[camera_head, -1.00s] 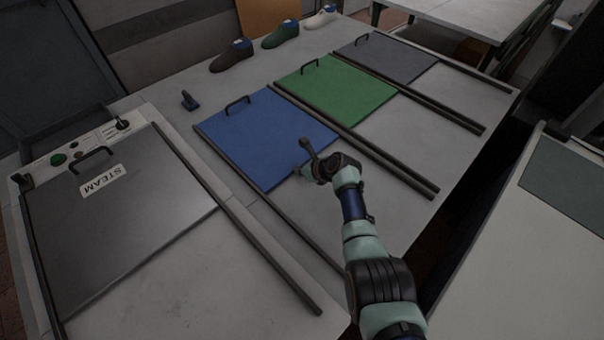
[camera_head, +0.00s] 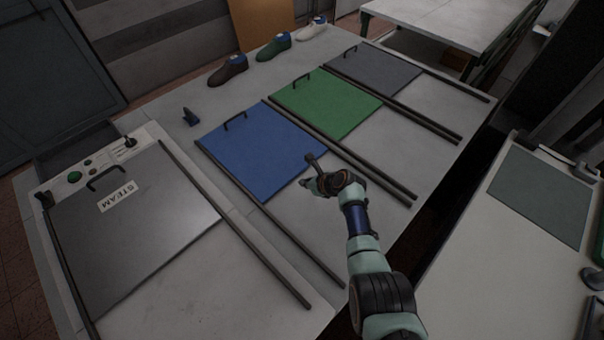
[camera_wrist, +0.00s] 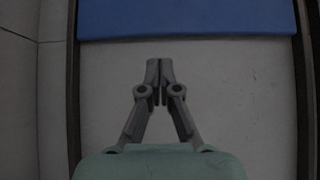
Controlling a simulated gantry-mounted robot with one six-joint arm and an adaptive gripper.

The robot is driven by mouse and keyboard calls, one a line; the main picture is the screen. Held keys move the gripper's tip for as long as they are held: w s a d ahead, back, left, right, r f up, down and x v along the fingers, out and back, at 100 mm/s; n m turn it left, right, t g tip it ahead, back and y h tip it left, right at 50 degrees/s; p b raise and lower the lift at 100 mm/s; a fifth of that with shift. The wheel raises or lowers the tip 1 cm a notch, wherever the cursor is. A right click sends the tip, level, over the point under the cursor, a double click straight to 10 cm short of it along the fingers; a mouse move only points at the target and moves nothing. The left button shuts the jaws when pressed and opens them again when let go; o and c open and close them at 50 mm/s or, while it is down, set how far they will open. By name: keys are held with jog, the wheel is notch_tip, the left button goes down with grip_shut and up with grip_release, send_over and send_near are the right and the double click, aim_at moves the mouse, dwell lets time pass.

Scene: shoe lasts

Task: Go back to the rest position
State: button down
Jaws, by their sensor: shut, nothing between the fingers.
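My gripper (camera_head: 308,172) hangs above the table near the front edge of the blue panel (camera_head: 262,150). In the wrist view my gripper (camera_wrist: 159,75) has its fingertips together with nothing between them. Below it lies bare grey table surface, with the blue panel (camera_wrist: 190,18) across the top of that view. My gripper touches nothing that I can see.
A green panel (camera_head: 325,103), a grey panel (camera_head: 375,70) and a steam panel (camera_head: 150,235) lie between dark rails. A brown shoe (camera_head: 229,72), a green shoe (camera_head: 274,48) and a white shoe (camera_head: 311,29) stand at the back.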

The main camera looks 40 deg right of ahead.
jog(key=shift+s+r+p, duration=0.35)
jog(key=shift+s+r, duration=0.1)
jog(key=shift+s, duration=0.1)
